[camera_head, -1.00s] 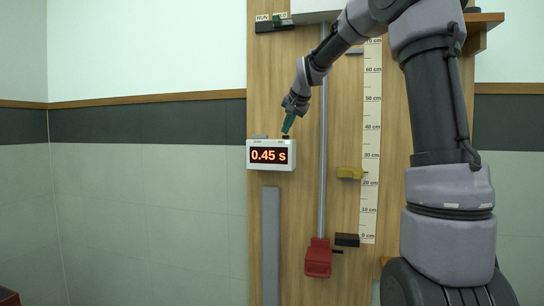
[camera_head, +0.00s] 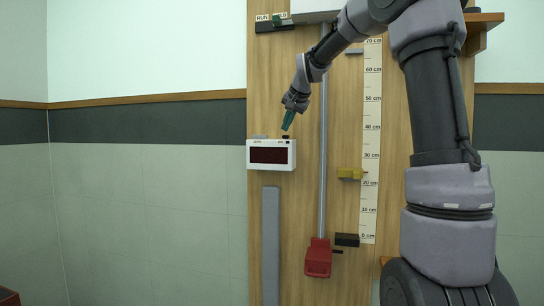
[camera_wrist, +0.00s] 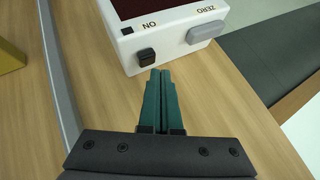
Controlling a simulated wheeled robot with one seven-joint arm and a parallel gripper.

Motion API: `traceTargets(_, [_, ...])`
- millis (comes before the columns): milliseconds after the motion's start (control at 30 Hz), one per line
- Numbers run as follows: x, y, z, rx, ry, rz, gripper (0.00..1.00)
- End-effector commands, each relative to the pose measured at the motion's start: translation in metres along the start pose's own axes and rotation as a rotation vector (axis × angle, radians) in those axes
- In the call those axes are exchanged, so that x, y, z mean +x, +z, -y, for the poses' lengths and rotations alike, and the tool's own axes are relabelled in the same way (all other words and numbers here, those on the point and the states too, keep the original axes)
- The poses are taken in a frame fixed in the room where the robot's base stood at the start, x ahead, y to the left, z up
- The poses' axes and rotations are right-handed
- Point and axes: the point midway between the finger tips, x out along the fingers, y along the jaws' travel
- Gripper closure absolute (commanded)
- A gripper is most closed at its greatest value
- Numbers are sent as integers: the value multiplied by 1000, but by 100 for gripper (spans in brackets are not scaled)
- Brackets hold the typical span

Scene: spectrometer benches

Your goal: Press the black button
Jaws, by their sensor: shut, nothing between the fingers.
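The black button (camera_wrist: 147,56) sits on top of the white timer box (camera_head: 271,166), beside the "ON" label. In the head view the button (camera_head: 285,137) is at the right end of the box top. The box's display (camera_head: 269,155) is dark. My gripper (camera_wrist: 159,72) is shut and empty, its green fingertips pointing at the box close to the black button. In the head view my gripper (camera_head: 285,129) is just above the button, with a small gap apparent.
A grey ZERO button (camera_wrist: 205,31) is on the same box top. A metal rod (camera_head: 322,140) runs down the wooden board, with a centimetre scale (camera_head: 370,150), a yellow block (camera_head: 349,173) and a red block (camera_head: 318,260). The wall left of the board is clear.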

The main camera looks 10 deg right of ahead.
Motion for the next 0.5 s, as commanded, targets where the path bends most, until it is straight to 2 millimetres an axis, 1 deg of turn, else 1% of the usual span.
traceTargets(167, [-8,-6,6,0,-2,-2,100])
traceTargets(500, [-32,-24,24,-1,-2,-2,100])
